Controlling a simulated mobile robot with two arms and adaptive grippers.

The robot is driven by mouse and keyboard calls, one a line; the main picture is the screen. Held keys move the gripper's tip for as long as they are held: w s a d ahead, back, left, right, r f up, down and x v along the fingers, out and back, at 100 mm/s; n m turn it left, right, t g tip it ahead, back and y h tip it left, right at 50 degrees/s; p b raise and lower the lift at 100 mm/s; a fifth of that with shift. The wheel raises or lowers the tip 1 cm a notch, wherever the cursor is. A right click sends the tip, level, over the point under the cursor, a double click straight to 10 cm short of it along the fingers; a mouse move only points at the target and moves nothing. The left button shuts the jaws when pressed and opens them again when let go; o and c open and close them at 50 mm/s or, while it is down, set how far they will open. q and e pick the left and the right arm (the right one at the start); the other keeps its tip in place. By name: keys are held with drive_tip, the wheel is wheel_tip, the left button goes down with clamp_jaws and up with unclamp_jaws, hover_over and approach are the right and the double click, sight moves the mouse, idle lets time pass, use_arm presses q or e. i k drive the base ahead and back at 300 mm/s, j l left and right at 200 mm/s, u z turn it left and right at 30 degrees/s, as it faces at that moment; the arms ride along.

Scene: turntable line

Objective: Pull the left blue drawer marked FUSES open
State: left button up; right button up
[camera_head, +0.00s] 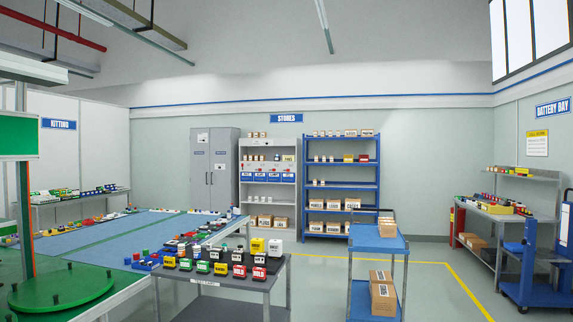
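A row of several small blue drawers with white labels (246,177) sits at mid height in the pale grey shelf unit (267,150) under the STORES sign, at the far wall. They look shut. Their labels are too small to read, so I cannot tell which is marked FUSES. Neither of my grippers is in view.
A grey table (233,287) with small coloured blocks and a blue cart (376,241) with boxes stand between me and the shelves. A grey cabinet (212,168) and a blue rack (341,169) flank the shelf unit. Clear floor (433,285) lies right of the cart.

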sight(245, 177)
drive_tip(key=i+l+z, duration=0.4)
drive_tip(key=i, duration=0.5)
drive_tip(key=i+z, duration=0.4)
drive_tip(key=i, duration=0.45)
drive_tip(key=i+z, duration=0.15)
drive_tip(key=i, duration=0.45)
drive_tip(key=i+j+z, duration=0.2)
drive_tip(key=i, duration=0.4)
drive_tip(key=i+j+z, duration=0.15)
drive_tip(key=i, duration=0.5)
drive_tip(key=i+z, duration=0.4)
drive_tip(key=i, duration=1.8)
drive_tip(key=i+j+u, duration=0.1)
drive_tip(key=i+u, duration=0.25)
drive_tip(key=i, duration=0.3)
drive_tip(key=i+u, duration=0.4)
drive_tip(key=i, duration=0.25)
drive_tip(key=i+l+u, duration=0.35)
drive_tip(key=i, duration=0.25)
drive_tip(key=i+u, duration=0.2)
drive_tip(key=i, duration=1.6)
drive_tip(key=i+u, duration=0.4)
drive_tip(key=i, duration=0.15)
drive_tip(key=i+l+u, duration=0.1)
drive_tip(key=i+u, duration=0.25)
drive_tip(key=i, duration=0.25)
drive_tip(key=i+l+u, duration=0.4)
drive_tip(key=i+j, duration=0.1)
